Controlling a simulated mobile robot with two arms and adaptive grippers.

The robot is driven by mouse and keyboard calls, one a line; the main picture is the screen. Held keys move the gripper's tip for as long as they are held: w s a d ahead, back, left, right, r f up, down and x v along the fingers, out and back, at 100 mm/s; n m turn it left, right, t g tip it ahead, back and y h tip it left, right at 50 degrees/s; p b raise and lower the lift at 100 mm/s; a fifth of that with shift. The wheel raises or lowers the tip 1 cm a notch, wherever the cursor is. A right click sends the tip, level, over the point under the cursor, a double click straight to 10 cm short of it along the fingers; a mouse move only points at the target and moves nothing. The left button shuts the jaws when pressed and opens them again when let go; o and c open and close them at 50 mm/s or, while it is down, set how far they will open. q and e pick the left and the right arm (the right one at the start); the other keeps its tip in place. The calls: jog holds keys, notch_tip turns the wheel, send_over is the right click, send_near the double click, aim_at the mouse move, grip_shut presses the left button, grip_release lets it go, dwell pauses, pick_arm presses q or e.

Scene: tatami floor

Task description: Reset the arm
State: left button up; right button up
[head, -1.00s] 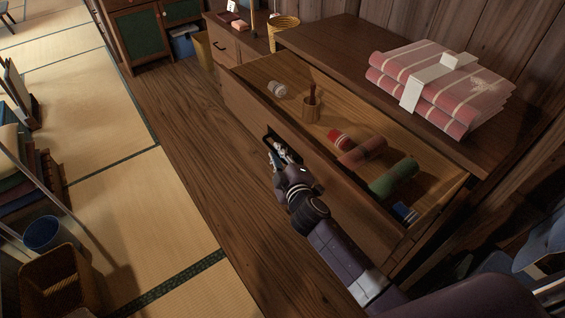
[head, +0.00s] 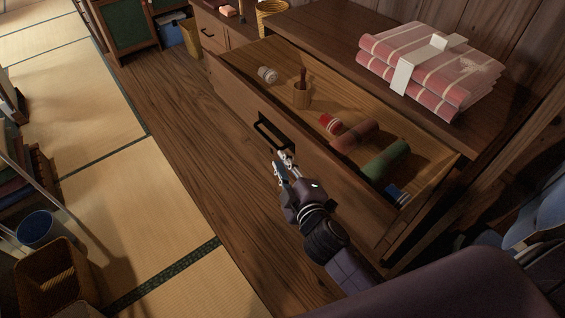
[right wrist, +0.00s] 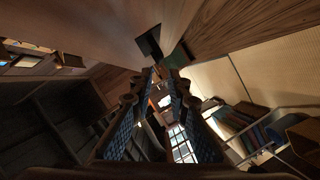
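My right gripper (head: 283,163) is in front of the open drawer, just below its black handle (head: 273,134). Its two fingers are apart with nothing between them, and it looks clear of the handle. The right wrist view shows the same fingers (right wrist: 162,82) spread, with a gap between them. The wooden drawer (head: 330,178) stands pulled out of the chest. My left gripper is not in view.
Folded pink striped cloths (head: 425,65) lie on the chest top. The wooden floor (head: 190,130) left of the drawer is clear.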

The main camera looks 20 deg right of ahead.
dwell(0.3)
jog(key=s+d+f+m+g, duration=0.1)
jog(key=s+f+g, duration=0.3)
jog(key=f, duration=0.8)
jog(key=s+d+f+m+g, duration=0.1)
jog(key=s+f+m, duration=0.1)
jog(key=s+f, duration=0.7)
jog(key=s+d+f+m+g, duration=0.1)
jog(key=s+d+f+g, duration=0.15)
jog(key=f, duration=1.15)
jog(key=s+d+f+m+g, duration=0.1)
jog(key=s+f, duration=0.4)
jog(key=s, duration=0.5)
jog(key=s+f+m+g, duration=0.2)
jog(key=s+f, duration=0.3)
jog(key=s, duration=0.5)
jog(key=s+d+f+m+g, duration=0.1)
jog(key=s+f+g, duration=0.3)
jog(key=s, duration=0.6)
jog(key=shift+s+d+f+m+h+p, duration=0.2)
jog(key=shift+d+f+m+h+p, duration=0.15)
jog(key=shift+f+m, duration=0.4)
